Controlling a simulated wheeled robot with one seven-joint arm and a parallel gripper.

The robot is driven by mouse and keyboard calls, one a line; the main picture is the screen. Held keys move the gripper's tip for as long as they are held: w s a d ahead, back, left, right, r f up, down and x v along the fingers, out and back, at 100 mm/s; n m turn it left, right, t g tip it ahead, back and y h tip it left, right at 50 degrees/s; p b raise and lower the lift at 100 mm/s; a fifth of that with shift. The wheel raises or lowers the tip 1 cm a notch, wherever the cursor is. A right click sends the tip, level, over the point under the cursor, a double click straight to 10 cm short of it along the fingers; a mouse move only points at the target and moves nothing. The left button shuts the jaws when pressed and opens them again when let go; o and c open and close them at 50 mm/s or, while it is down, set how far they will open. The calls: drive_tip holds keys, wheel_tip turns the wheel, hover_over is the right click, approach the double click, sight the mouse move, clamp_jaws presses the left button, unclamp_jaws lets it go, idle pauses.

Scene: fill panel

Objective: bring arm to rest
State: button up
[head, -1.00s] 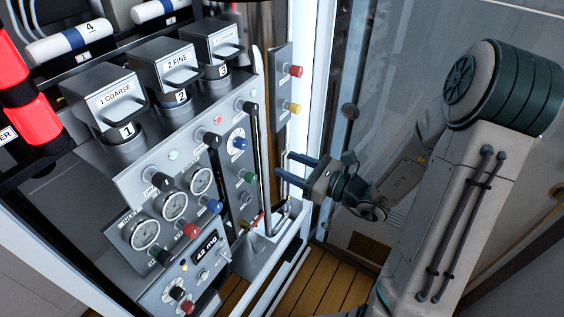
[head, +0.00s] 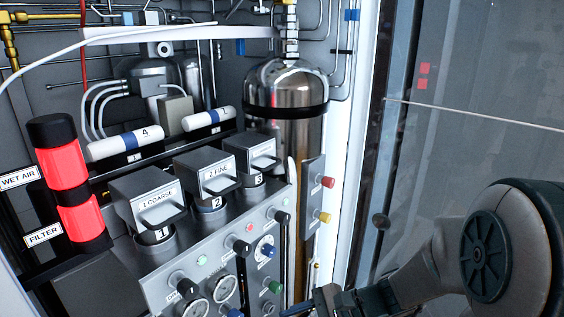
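My gripper (head: 318,302) is at the bottom edge of the head view, just right of the panel's lower right part. Its fingers are mostly cut off or hidden, so I cannot tell whether it is open or shut. My arm reaches in from the lower right corner. The fill panel (head: 150,272) fills the lower middle, with the boxes labelled 1 COARSE (head: 147,196), 2 FINE (head: 208,176) and a third box (head: 250,150) along its top.
A shiny metal cylinder (head: 283,90) stands behind the panel. Red cylinders (head: 62,165) are at the left, with labels WET AIR and FILTER. White canisters (head: 125,143) lie behind the boxes. Red (head: 328,182) and yellow (head: 325,217) knobs stick out at the right. A glass pane is beyond.

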drive_tip(key=s+d+r+n+t+h, duration=0.1)
drive_tip(key=s+d+r+n+h, duration=0.1)
drive_tip(key=d+n+h, duration=0.4)
drive_tip(key=s+d+r+n+t+h, duration=0.1)
drive_tip(key=s+d+r+n+h, duration=0.2)
drive_tip(key=d+n+h, duration=0.3)
drive_tip(key=shift+s+r+n+t, duration=0.25)
drive_tip(key=shift+r+n+t, duration=0.05)
drive_tip(key=shift+n+t, duration=0.1)
idle(2.6)
